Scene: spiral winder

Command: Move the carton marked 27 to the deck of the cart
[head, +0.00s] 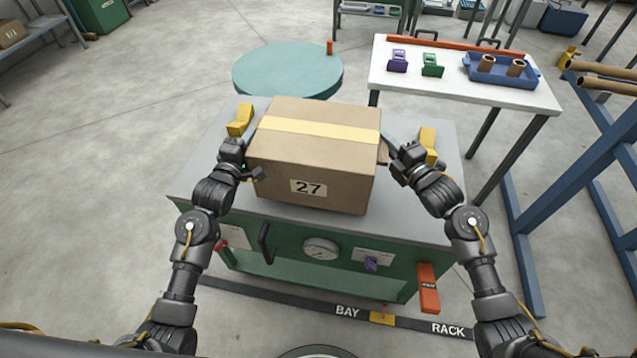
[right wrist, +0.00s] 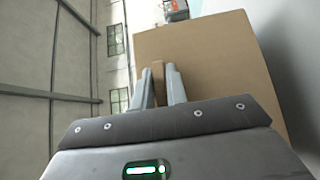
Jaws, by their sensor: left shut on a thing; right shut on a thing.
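The carton marked 27 (head: 340,155) is a brown box with a pale yellow tape strip and a white label on its front. It is level, on or just above the grey top (head: 200,180) of a green cabinet; I cannot tell whether it touches. My left gripper (head: 252,168) is at its left side, shut on it, though the contact is partly hidden. My right gripper (head: 386,148) is at its right side. In the right wrist view its two fingers (right wrist: 160,85) are shut on a brown tab of the carton (right wrist: 215,65). I cannot make out a cart for certain.
Yellow blocks (head: 239,121) stand on the cabinet top on both sides of the carton. A round teal platform (head: 287,72) lies behind. A white table (head: 460,95) holding a blue tray (head: 500,72) stands at the back right, a blue rack (head: 590,170) at the right. Floor at left is clear.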

